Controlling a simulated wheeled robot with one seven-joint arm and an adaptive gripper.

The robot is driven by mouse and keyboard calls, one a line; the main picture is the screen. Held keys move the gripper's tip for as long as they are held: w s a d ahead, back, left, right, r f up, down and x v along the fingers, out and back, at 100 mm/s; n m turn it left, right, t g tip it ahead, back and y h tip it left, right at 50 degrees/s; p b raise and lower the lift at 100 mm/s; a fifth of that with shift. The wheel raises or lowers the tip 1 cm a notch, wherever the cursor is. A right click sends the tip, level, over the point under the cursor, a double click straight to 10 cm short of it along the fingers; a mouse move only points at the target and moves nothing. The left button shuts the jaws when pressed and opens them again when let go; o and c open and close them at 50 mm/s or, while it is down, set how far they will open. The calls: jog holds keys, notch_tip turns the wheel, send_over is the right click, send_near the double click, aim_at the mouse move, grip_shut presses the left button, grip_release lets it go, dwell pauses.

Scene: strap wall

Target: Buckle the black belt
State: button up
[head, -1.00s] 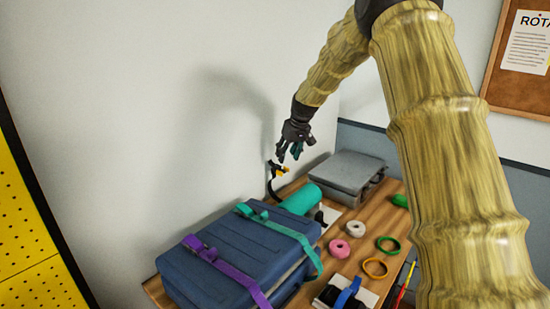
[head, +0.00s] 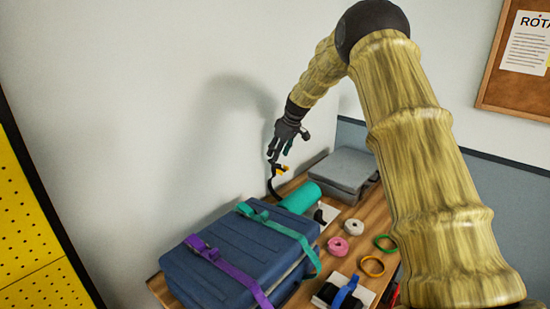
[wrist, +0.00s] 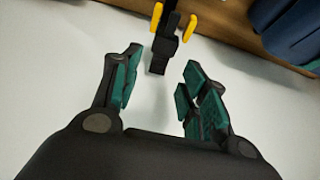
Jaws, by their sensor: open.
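The black belt (head: 270,184) rises from the table beside the wall, behind the teal roll. Its upper end carries a black buckle piece with yellow parts (head: 279,169). In the wrist view the black buckle piece (wrist: 164,45) with yellow prongs stands at the top centre, just beyond the fingertips. My gripper (head: 281,153) is open and empty, pointing down just above the buckle piece. In the wrist view my gripper (wrist: 160,80) shows its teal finger pads spread on both sides of the line to the buckle, not touching it. The belt's other half cannot be made out.
A blue case (head: 228,262) with purple and teal straps fills the table's front left. A teal roll (head: 299,197) and a grey case (head: 343,171) lie near the belt. Tape rolls and rings (head: 354,228) lie at right. The wall is close behind my gripper.

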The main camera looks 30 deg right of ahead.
aim_at(273, 163)
jog(key=shift+p+x, duration=0.6)
jog(key=shift+x, duration=1.7)
jog(key=shift+c, duration=0.4)
grip_shut()
